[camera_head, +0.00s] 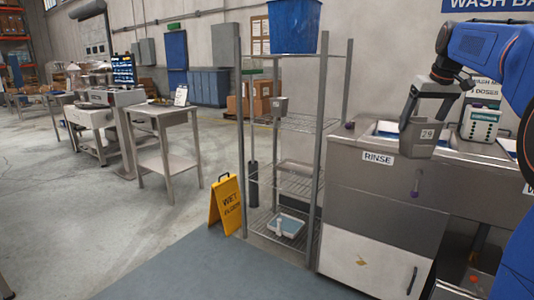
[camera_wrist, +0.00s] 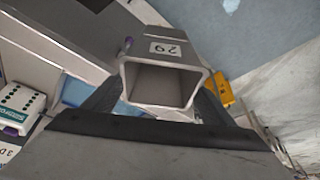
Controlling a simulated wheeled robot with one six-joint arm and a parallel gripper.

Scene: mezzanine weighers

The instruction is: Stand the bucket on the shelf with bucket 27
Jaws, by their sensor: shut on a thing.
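My gripper (camera_head: 427,118) is shut on a grey square bucket labelled 29 (camera_head: 418,142). It holds the bucket in front of the sink unit, high at the right in the head view. In the wrist view the bucket (camera_wrist: 163,52) sits between the fingers, its open mouth towards the camera, and it looks empty. A wire shelf rack (camera_head: 298,184) stands left of the sink unit, apart from my gripper.
A blue tub (camera_head: 292,26) tops the rack, and a white-and-blue tray (camera_head: 286,225) lies on its bottom tier. The sink unit (camera_head: 378,183) bears a white-and-green container (camera_head: 480,122).

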